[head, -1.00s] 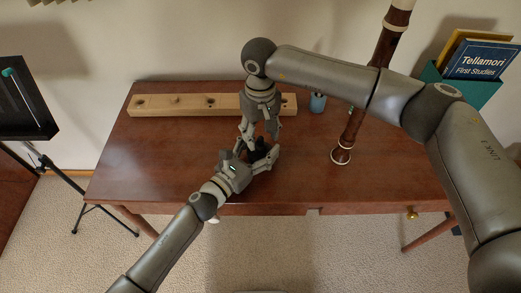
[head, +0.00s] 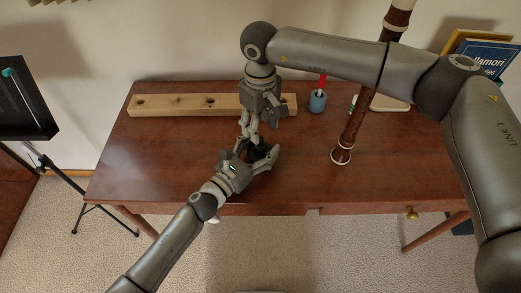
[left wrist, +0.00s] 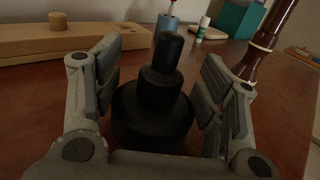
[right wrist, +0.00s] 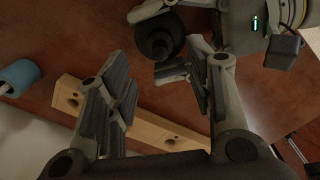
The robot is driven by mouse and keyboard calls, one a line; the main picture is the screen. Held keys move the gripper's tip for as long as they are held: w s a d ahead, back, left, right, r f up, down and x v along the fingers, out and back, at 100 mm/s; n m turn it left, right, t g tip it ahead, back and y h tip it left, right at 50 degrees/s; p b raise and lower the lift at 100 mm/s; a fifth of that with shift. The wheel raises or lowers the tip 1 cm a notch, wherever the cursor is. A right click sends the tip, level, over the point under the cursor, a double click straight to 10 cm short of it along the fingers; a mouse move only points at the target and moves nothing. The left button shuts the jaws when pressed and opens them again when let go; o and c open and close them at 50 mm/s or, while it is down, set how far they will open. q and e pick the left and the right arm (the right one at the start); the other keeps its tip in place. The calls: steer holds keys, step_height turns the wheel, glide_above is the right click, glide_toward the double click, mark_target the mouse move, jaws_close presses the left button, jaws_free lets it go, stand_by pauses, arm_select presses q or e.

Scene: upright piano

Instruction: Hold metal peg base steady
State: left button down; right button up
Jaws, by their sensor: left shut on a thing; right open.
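The peg base (left wrist: 152,118) is a black, stepped, round piece with a narrow peg on top, upright at the table's front in the left wrist view. My left gripper (left wrist: 160,85) is shut on it, one finger on each side. The base also shows from above in the right wrist view (right wrist: 158,40). In the head view the two grippers mostly hide it. My right gripper (right wrist: 160,78) is open and empty, with its fingers pointing down close to the peg base. Whether it touches the base I cannot tell.
A wooden block with holes (head: 180,104) lies along the back of the table (head: 150,160). A blue cup (head: 318,102) with a red-topped item stands right of it. A tall brown woodwind (head: 352,130) stands further right.

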mark_target(261, 138)
step_height(261, 138, down, 8)
steer(key=shift+r, duration=0.15)
stand_by(0.3)
jaws_close()
steer(key=shift+m, duration=1.7)
jaws_free()
steer(key=shift+r, duration=0.1)
